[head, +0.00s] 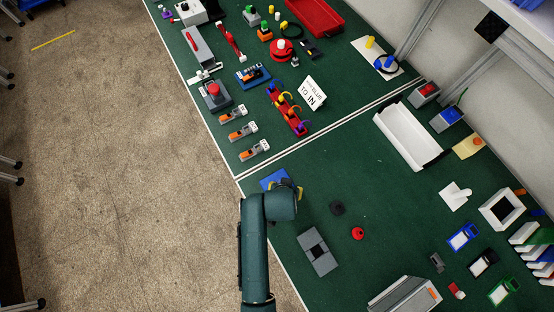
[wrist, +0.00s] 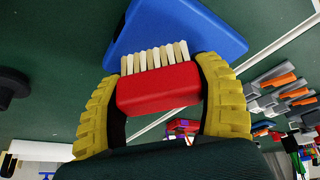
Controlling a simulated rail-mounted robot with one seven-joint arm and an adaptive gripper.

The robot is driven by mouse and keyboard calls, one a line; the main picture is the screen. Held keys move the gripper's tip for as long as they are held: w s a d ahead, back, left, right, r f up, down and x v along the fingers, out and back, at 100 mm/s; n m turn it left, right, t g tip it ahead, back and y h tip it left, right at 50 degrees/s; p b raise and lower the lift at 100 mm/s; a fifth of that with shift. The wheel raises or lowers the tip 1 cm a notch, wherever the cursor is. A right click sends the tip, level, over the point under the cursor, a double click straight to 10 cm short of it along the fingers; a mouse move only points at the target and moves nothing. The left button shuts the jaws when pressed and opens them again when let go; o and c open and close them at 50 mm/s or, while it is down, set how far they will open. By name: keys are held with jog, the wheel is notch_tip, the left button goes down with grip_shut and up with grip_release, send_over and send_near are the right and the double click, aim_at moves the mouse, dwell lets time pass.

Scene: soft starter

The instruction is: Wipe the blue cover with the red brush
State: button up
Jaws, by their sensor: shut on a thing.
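My gripper (wrist: 158,108) has yellow ribbed fingers and is shut on the red brush (wrist: 158,90) in the wrist view. The brush's pale bristles (wrist: 154,57) point toward the blue cover (wrist: 190,25) and overlap its edge in the picture. I cannot tell whether they touch it. In the head view the blue cover (head: 272,179) lies on the green table near its left edge, partly hidden by my arm. My gripper (head: 299,190) shows only as a bit of yellow there, and the brush is hidden behind my arm.
A grey block with a dark opening (head: 318,250), a dark round piece (head: 337,208) and a red knob (head: 358,233) stand right of my arm. A white tray (head: 408,138) lies further right. Several grey-orange connectors (head: 243,132) are beyond the white line. Table between is clear.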

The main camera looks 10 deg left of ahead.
aim_at(277, 175)
jog(key=shift+w+a+f+b, duration=0.1)
jog(key=shift+w+a+b, duration=0.35)
jog(key=shift+w+a, duration=0.55)
jog(key=shift+w+a+b, duration=0.4)
jog(key=shift+w+a, duration=0.35)
jog(key=shift+w, duration=0.3)
notch_tip(277, 175, up, 3)
jog(key=shift+s+d+p, duration=0.1)
jog(key=shift+s+p, duration=0.05)
jog(key=shift+p, duration=1.05)
notch_tip(277, 175, up, 5)
jog(key=p, duration=0.5)
